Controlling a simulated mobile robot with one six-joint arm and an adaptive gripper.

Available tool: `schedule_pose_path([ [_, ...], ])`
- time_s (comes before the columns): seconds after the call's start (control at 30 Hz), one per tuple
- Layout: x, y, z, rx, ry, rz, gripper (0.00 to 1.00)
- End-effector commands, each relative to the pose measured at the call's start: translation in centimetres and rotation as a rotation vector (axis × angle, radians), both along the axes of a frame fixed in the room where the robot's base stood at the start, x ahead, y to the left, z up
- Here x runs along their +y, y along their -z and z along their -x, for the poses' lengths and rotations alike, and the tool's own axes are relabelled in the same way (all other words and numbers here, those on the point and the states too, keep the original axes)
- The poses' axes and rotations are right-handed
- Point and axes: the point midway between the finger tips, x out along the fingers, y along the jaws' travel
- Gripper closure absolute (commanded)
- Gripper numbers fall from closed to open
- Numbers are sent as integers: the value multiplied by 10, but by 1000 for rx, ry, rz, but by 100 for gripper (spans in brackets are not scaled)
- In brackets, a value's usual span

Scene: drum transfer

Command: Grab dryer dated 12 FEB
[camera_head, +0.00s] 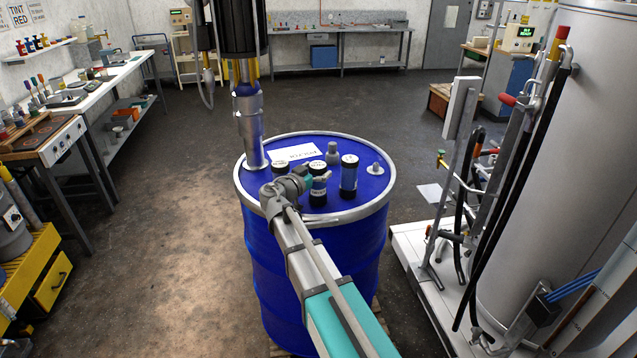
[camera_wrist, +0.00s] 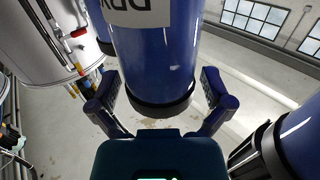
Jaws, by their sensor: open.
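Several blue canisters with black caps stand on the blue drum's lid (camera_head: 330,207) in the head view. One is the front canister (camera_head: 318,190), another the right canister (camera_head: 349,176), another the left canister (camera_head: 280,167), partly hidden by my arm. My gripper (camera_head: 309,181) is at the front canister. In the wrist view my open gripper (camera_wrist: 162,103) has one finger on each side of a blue canister (camera_wrist: 155,60) with an upside-down white label reading "DRY". Whether the fingers touch it I cannot tell. No 12 FEB date is readable; cap writing is too small.
A steel pipe (camera_head: 249,125) enters the drum lid at the left. A grey fitting (camera_head: 333,154) and a metal bung (camera_head: 375,168) stand on the lid. Another canister (camera_wrist: 296,140) is close at right in the wrist view. A big tank (camera_head: 550,170) stands right.

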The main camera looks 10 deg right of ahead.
Motion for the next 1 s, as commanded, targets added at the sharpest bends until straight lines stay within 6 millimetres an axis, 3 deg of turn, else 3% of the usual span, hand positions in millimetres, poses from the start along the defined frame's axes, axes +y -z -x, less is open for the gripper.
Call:
schedule_pose_path([
  [0.1, 0, 0, 0, 0, 0, 0, 2],
  [0.53, 0, 0, 0, 0, 0, 0, 81],
  [1.0, 0, -5, 0, -1, 0, 1, 82],
])
